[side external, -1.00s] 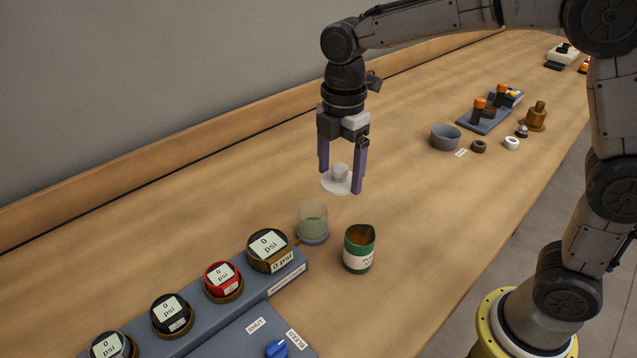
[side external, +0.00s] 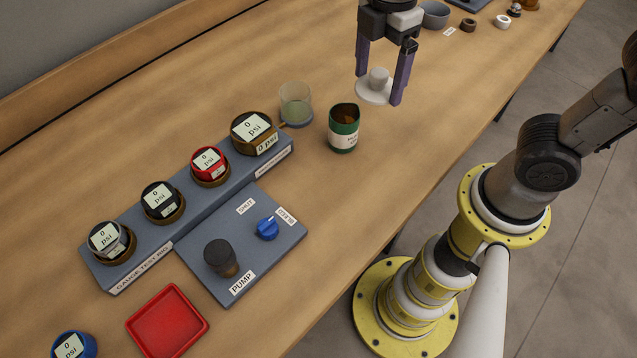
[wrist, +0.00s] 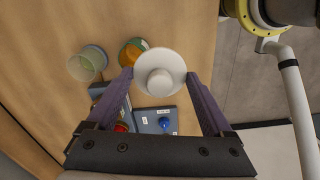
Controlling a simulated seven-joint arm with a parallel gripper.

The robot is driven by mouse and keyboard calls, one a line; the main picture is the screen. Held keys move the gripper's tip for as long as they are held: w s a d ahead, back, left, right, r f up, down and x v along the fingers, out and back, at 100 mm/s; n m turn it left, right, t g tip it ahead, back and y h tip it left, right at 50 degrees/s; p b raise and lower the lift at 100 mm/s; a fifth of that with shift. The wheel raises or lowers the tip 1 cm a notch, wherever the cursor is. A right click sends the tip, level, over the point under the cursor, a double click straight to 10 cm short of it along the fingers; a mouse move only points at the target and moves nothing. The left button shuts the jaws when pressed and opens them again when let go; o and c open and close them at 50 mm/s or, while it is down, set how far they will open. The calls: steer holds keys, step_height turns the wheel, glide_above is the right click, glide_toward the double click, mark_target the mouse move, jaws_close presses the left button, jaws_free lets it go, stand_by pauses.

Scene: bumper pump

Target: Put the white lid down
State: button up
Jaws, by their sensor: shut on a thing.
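The white lid (side external: 371,96) is a round disc with a knob on top. My gripper (side external: 380,87) is shut on it and holds it level above the table. In the wrist view the lid (wrist: 160,60) sits between the two purple fingertips and partly overlaps the open green can. That green can (side external: 343,134), with a white label and brown contents, stands to the lower left of the lid in the side view. A clear glass beaker (side external: 296,106) with greenish contents stands left of the can.
A grey gauge rig (side external: 190,210) carries several gauges at the left. In front are a pump panel (side external: 205,275) with a blue knob (side external: 267,228), and a red tray (side external: 167,320). Table right of the can is clear.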

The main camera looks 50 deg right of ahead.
steer(key=s+a+f+n, duration=0.2)
steer(key=s+a+f, duration=0.15)
steer(key=s, duration=0.65)
glide_above(318, 193)
steer(key=f, duration=0.9)
steer(key=shift+s+d, duration=0.2)
steer(key=shift+s, duration=0.05)
steer(key=shift+w+a+f, duration=0.15)
steer(key=shift+f, duration=0.8)
steer(key=shift+w+a+f, duration=0.1)
steer(key=shift+f, duration=0.85)
steer(key=shift+f, duration=0.15)
steer(key=o, duration=1.1)
step_height(318, 193, up, 12)
steer(key=shift+r, duration=0.25)
